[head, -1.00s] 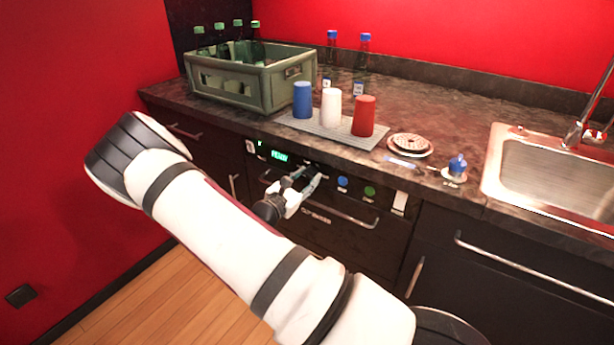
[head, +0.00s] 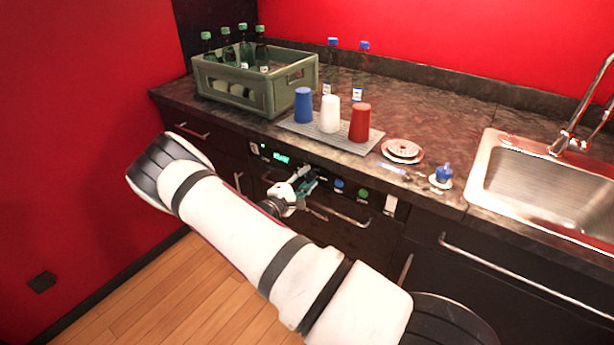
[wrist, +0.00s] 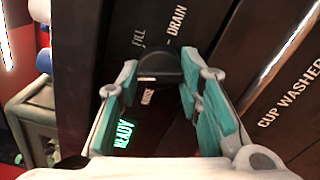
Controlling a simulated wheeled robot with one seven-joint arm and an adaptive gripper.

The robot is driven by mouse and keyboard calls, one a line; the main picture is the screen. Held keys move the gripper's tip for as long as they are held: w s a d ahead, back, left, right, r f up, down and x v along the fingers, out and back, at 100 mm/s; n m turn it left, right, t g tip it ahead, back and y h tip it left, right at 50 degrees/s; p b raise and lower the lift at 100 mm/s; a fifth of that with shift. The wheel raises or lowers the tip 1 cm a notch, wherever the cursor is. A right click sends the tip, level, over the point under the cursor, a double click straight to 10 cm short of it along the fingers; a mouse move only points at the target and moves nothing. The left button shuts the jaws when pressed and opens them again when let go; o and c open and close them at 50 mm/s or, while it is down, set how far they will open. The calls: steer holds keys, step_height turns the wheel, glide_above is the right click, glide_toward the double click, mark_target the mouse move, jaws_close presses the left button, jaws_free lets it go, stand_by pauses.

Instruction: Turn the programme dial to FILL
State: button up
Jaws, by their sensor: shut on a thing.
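The programme dial (wrist: 160,68) is a dark round knob on the cup washer's black front panel. In the wrist view it sits between the teal-padded fingertips of my gripper (wrist: 157,75), which is shut on it. The white label FILL (wrist: 139,38) is at the dial's upper left and DRAIN (wrist: 177,25) at its upper right. A smaller label (wrist: 148,97) shows below it. I cannot make out a pointer mark. The green display (wrist: 123,133) reads READY. In the head view my gripper (head: 305,181) hides the dial, right of the display (head: 282,158).
Blue (head: 339,183) and green (head: 363,193) buttons are right of my gripper. The washer's bar handle (head: 345,217) runs below. Above, the counter holds a bottle crate (head: 286,98), a mat (head: 345,143) with three cups, and a sink (head: 550,190) at the right.

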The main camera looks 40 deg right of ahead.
steer(key=m+p, duration=0.4)
steer(key=m, duration=0.1)
steer(key=shift+s+r+m, duration=0.15)
steer(key=shift+m, duration=0.15)
steer(key=shift+m+p, duration=1.65)
steer(key=shift+m, duration=0.35)
steer(key=o, duration=1.2)
steer(key=shift+c, duration=0.2)
steer(key=v, duration=1.2)
